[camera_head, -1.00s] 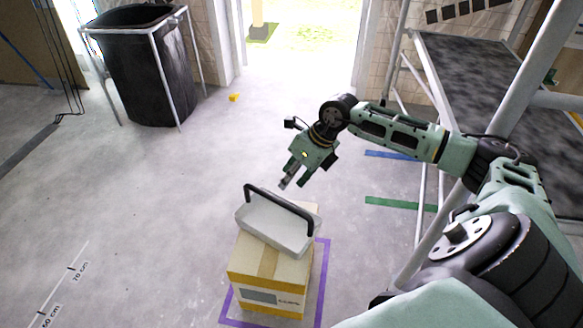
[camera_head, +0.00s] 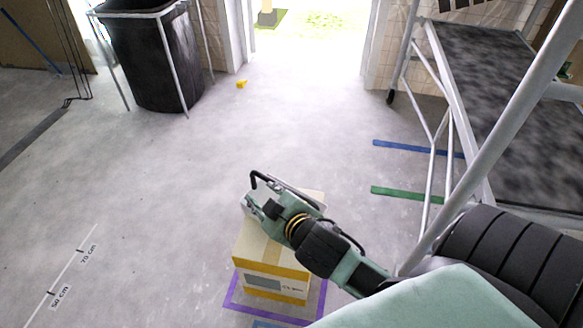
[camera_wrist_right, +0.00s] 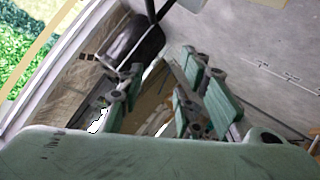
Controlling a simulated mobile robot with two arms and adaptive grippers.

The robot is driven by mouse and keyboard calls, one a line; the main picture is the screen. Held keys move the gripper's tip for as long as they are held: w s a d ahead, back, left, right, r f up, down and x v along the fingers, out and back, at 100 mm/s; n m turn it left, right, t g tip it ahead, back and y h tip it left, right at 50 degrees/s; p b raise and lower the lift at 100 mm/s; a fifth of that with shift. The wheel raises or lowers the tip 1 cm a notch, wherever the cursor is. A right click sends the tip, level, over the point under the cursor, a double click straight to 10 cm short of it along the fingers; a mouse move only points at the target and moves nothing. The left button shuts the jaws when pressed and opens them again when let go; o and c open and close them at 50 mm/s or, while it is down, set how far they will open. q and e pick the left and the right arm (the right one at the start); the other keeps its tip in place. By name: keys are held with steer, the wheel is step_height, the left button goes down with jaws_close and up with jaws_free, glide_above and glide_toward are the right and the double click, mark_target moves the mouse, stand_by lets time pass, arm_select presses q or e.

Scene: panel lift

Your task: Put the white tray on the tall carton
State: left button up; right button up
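My left gripper is not in view.
The carton stands inside a purple floor outline (camera_head: 232,291). A scaffold with a dark platform (camera_head: 515,120) stands to the right. A black bin in a metal frame (camera_head: 150,60) is at the back left. The floor between is mostly clear, with a small yellow object (camera_head: 241,85).

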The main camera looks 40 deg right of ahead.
steer(key=s+a+f+m+g+y, duration=0.1)
steer(key=s+a+f+g, duration=0.1)
steer(key=s, duration=0.5)
steer(key=s+a+f+m+g+y, duration=0.1)
steer(key=s+a+f+m+g, duration=0.1)
steer(key=s+f+g, duration=0.3)
steer(key=s+a+f, duration=0.1)
steer(key=s, duration=0.2)
steer(key=shift+s+f+m, duration=0.3)
steer(key=shift+f, duration=0.1)
